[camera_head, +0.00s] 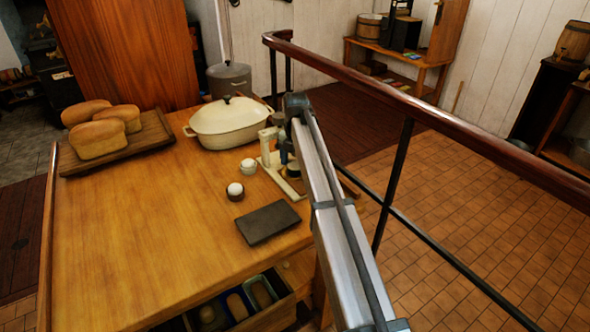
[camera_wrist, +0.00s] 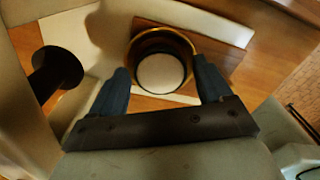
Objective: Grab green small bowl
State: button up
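A small greenish bowl (camera_head: 248,167) holding something round and white stands on the wooden table in the head view. My gripper (camera_head: 285,155) is over the table to its right, at the cream scale (camera_head: 268,158). In the wrist view my gripper (camera_wrist: 160,84) is open, with its two dark fingers apart. A round, dark vessel with a brassy rim (camera_wrist: 160,37) and a pale inside shows between and just beyond the fingertips. I cannot tell whether the fingers touch it, and its colour does not read as green. I cannot tell whether it is the greenish bowl.
A dark small bowl (camera_head: 235,192) with a white round item and a dark slab (camera_head: 268,222) are nearby. A cream lidded pot (camera_head: 228,124) stands behind. Loaves lie on a board (camera_head: 150,139) at the left. A railing (camera_head: 430,112) runs along the right. The table's left front is clear.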

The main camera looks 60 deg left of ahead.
jog(key=c, duration=0.9)
jog(key=shift+r, duration=0.1)
